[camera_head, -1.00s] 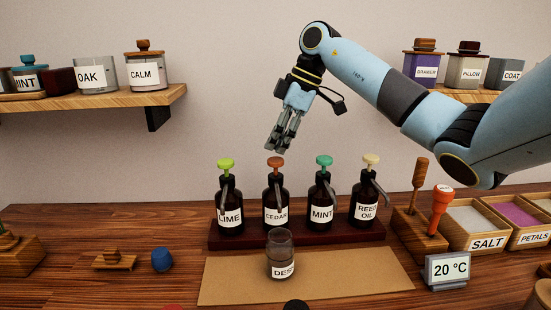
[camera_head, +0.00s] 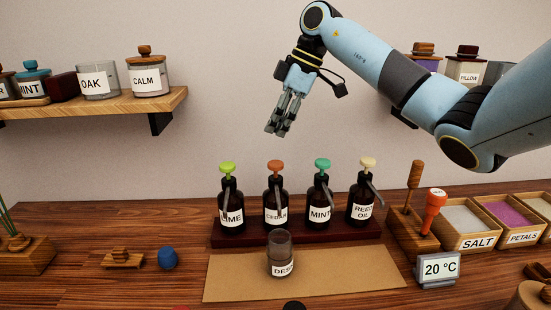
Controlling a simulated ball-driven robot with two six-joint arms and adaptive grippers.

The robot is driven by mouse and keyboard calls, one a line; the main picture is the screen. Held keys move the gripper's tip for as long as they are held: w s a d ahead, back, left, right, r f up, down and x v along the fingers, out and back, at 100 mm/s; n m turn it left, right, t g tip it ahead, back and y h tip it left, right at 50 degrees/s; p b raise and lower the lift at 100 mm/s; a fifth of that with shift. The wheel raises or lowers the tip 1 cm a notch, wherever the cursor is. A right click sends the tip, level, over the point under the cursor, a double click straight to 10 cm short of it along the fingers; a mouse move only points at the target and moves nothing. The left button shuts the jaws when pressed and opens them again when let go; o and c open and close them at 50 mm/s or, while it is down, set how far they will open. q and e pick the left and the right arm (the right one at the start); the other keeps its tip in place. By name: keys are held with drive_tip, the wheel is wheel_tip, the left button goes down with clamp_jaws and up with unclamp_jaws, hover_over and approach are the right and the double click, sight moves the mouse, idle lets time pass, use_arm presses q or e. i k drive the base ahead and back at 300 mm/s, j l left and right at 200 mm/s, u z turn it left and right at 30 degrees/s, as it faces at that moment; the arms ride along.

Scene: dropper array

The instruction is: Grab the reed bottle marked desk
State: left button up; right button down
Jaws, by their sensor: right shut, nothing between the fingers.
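The desk bottle (camera_head: 281,248) is a small open glass with a label whose letters "DES" show. It stands upright on the tan mat (camera_head: 345,283), in front of the dropper row. Four-fingered sight aside, my right gripper (camera_head: 278,130) is shut and empty, high above the row and well above the desk bottle. Dark pump bottles stand in the row: lime (camera_head: 231,212), cedar (camera_head: 276,211), mint (camera_head: 320,207) and reed oil (camera_head: 361,207). My left gripper is not in view.
Salt (camera_head: 469,224) and petals (camera_head: 518,218) trays stand at the right, near a 20 °C display (camera_head: 438,268) and an orange-handled tool (camera_head: 433,208). A blue piece (camera_head: 167,258) lies left of the mat. A shelf (camera_head: 95,108) with jars is at the upper left.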

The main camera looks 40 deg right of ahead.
sight(279, 246)
drive_tip(key=k, duration=1.5)
